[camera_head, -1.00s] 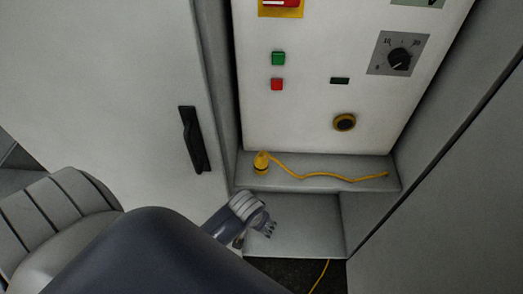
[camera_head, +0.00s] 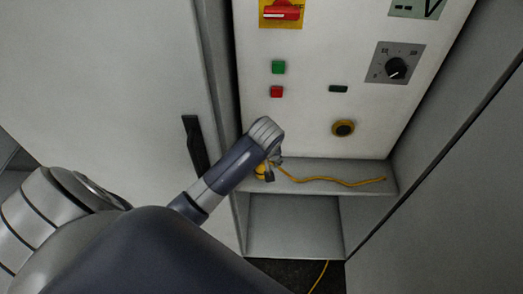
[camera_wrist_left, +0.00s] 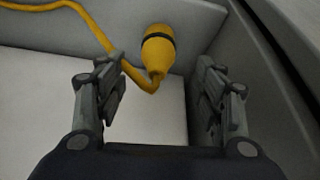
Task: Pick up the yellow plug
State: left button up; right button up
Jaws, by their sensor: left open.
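The yellow plug (camera_wrist_left: 158,52) has a dark band and a yellow cable leaving it. In the left wrist view it sits ahead of my left gripper (camera_wrist_left: 160,95), between the lines of its two open fingers and beyond their tips; the gap is empty. In the head view my left gripper (camera_head: 268,168) is at the left end of the ledge and covers most of the plug (camera_head: 259,171). My right gripper is not in view.
The yellow cable (camera_head: 330,180) runs right along the grey ledge (camera_head: 300,188). Above is a white panel with a green button (camera_head: 278,67), a red button (camera_head: 277,92), a round yellow-rimmed socket (camera_head: 343,128) and a dial (camera_head: 396,68). A door handle (camera_head: 194,145) is on the left.

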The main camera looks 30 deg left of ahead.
aim_at(262, 166)
pick_arm(q)
jog(key=shift+x, duration=1.55)
jog(key=p+x, duration=0.2)
jog(key=x, duration=0.2)
jog(key=shift+d+f, duration=0.1)
jog(key=shift+w+f, duration=0.2)
jog(key=shift+f, duration=0.25)
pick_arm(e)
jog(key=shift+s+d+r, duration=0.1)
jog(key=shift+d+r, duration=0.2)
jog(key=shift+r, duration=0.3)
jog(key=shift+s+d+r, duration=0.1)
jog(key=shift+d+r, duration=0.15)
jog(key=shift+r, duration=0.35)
pick_arm(q)
jog(key=shift+c, duration=0.6)
jog(key=c, duration=1.3)
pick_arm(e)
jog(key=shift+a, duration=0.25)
